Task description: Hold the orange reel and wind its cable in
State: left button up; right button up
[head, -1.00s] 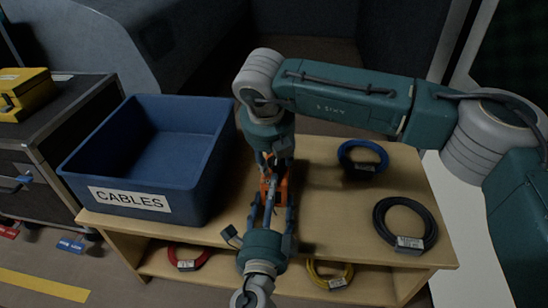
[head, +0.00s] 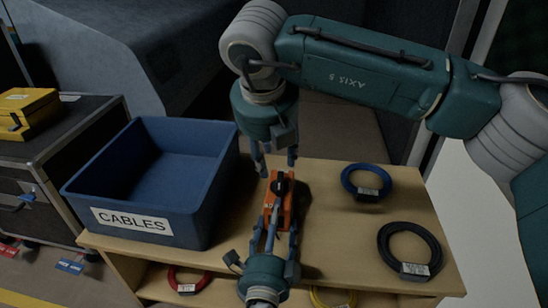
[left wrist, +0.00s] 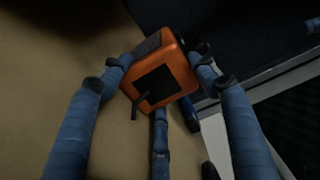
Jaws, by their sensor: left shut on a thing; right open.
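The orange reel (head: 287,211) is on the wooden table in the head view, with a black knob-like part on top. My left gripper (head: 277,226) is shut on the reel from the near side. In the left wrist view the reel (left wrist: 183,72) sits between the blue fingers, with a dark square face and a thin dark piece sticking out. My right gripper (head: 276,167) is open and empty, pointing down just above and beyond the reel's far end. I cannot make out the reel's cable.
A blue bin (head: 190,222) labelled CABLES stands left of the reel. A blue coil (head: 347,187) and a black coil (head: 379,243) lie on the right of the table (head: 335,235). Red (head: 172,279) and yellow coils (head: 316,298) are on the shelf below. A yellow case (head: 40,112) is far left.

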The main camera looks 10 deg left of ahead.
pick_arm(q)
jog(key=shift+f, duration=0.2)
jog(key=o, duration=1.4)
jog(key=shift+c, duration=0.2)
jog(key=shift+r, duration=0.1)
jog(key=shift+s, duration=0.1)
